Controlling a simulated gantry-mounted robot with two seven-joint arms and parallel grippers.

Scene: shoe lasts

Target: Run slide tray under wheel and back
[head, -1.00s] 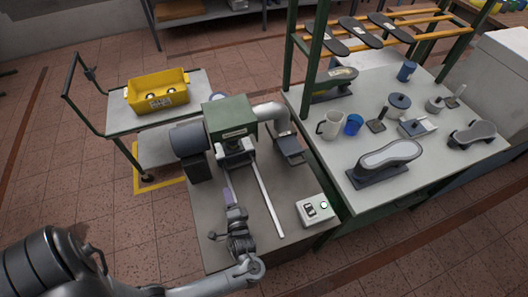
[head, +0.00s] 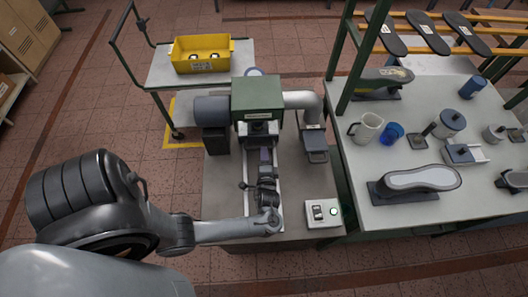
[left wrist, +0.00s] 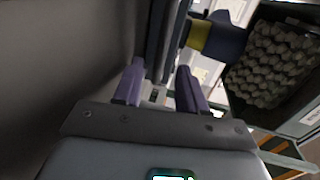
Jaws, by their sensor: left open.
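The machine with the green hood (head: 257,98) stands on the grey bench, and its wheel is hidden under the hood. The slide tray lies low in front of the hood between pale rails (head: 278,180), mostly covered by my arm. My left gripper (head: 265,154) is over the rails, close to the hood's front, pointing at the machine. In the left wrist view its two purple fingers (left wrist: 159,84) are apart, with a grey upright part beyond and between them. I cannot tell whether they touch it. My right gripper is not in view.
A yellow bin (head: 201,55) stands on a trolley behind. The right-hand table holds a shoe last (head: 420,179), a white mug (head: 366,128) and a blue cup (head: 391,133).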

